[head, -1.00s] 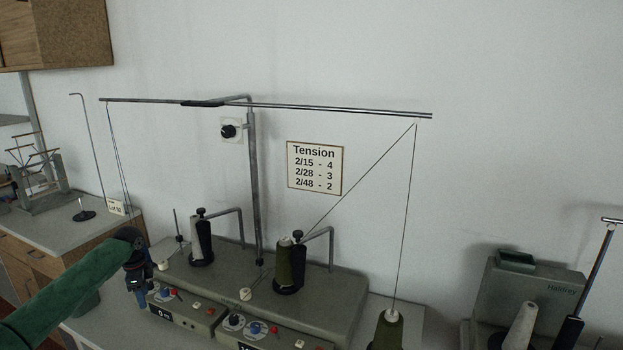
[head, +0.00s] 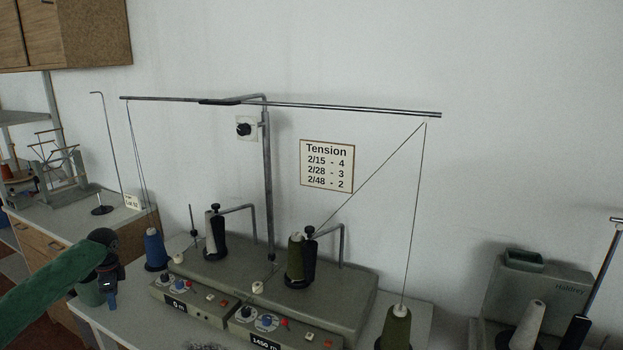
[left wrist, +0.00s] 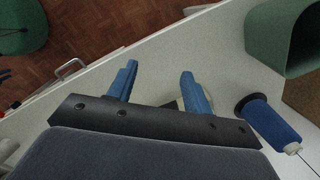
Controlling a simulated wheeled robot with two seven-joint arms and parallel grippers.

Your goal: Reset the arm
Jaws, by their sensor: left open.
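My left arm (head: 50,290) comes in from the left in the head view, in a green sleeve. Its gripper (head: 109,300) hangs at the left edge of the table, left of the blue thread cone (head: 155,250). In the left wrist view the gripper (left wrist: 158,85) has its two blue fingers apart with nothing between them. The blue cone (left wrist: 270,125) lies to the right of the fingers there, apart from them. My right gripper is not in view.
The winder (head: 330,297) carries a grey cone (head: 212,230) and an olive cone (head: 295,260). Another olive cone (head: 397,328) stands in front. Threads run up to an overhead bar (head: 330,107). A green bin (left wrist: 285,35) is near the blue cone.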

